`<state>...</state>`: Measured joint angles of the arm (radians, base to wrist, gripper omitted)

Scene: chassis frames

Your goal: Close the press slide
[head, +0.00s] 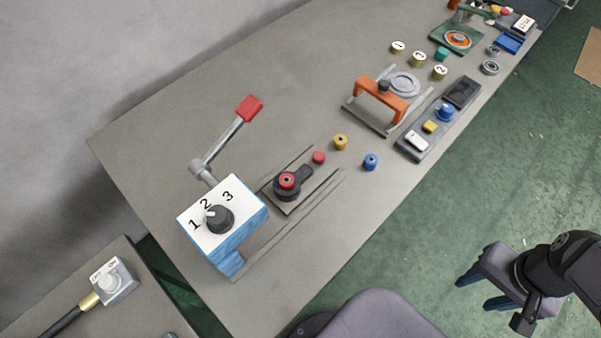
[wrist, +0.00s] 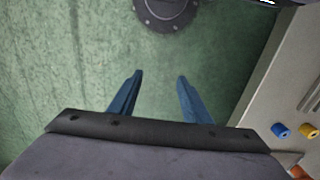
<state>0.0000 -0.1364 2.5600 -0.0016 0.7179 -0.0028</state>
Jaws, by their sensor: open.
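An orange bridge-shaped handle (head: 381,99) spans two pale rails on the bench, with a dark knob on top. A round grey disc (head: 404,83) lies between the rails behind it. This looks like the press slide, but I cannot be sure; the handle stands at the near-left end of the rails, apart from the disc. My gripper (head: 482,289) is at the lower right in the head view, over the green floor and off the bench. In the wrist view my gripper (wrist: 160,77) has its blue fingers apart with nothing between them. It is well away from the orange handle.
A blue box (head: 240,238) with a numbered dial and a red-tipped lever (head: 249,109) stands left on the bench. A dark plate with a red-topped knob (head: 287,181) is beside it. A button panel (head: 417,141) lies near the orange handle.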

